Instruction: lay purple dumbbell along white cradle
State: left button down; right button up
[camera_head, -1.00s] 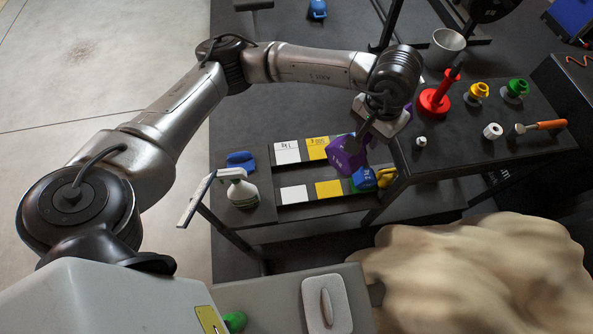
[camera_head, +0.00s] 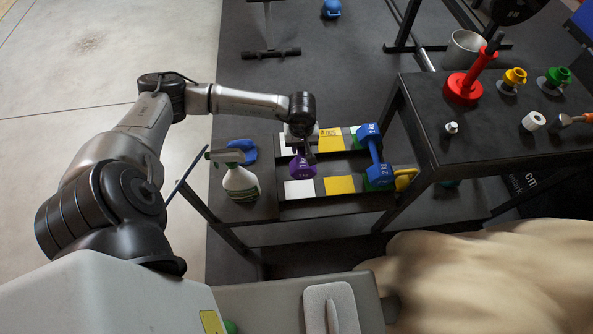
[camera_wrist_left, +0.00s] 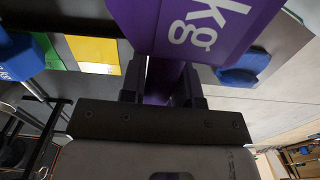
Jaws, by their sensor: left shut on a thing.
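The purple dumbbell (camera_head: 303,166) is held in my left gripper (camera_head: 301,143), over the left part of the two-rail rack. In the left wrist view one purple head (camera_wrist_left: 195,22) fills the top, and the handle lies between the fingers (camera_wrist_left: 164,88). The other head is hidden by the gripper in the head view. The white cradle is the left section, with a white front label (camera_head: 299,189) and a partly covered white rear label. The visible head is above the gap between the rails, near the white–yellow border. I cannot tell if it touches. My right gripper is out of view.
A blue dumbbell (camera_head: 373,153) lies across the rack's right section. The yellow section (camera_head: 339,184) between is empty. A spray bottle (camera_head: 239,182) and a blue object (camera_head: 243,150) stand left of the rack. A higher dark table (camera_head: 480,130) borders the right.

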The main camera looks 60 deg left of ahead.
pick_arm(q)
jog(key=shift+s+a+f, duration=0.3)
jog(key=shift+a+f, duration=0.3)
jog(key=shift+f, duration=0.1)
jog(key=shift+n, duration=0.3)
notch_tip(320, 180, down, 9)
jog(key=b, duration=0.4)
jog(key=shift+f, duration=0.1)
jog(key=shift+s+f+b, duration=0.1)
jog(key=shift+f+b, duration=0.2)
jog(key=shift+f, duration=0.1)
jog(key=shift+a, duration=0.1)
jog(key=c, duration=0.8)
grip_release()
jog(key=shift+f, duration=0.1)
jog(key=shift+c, duration=0.2)
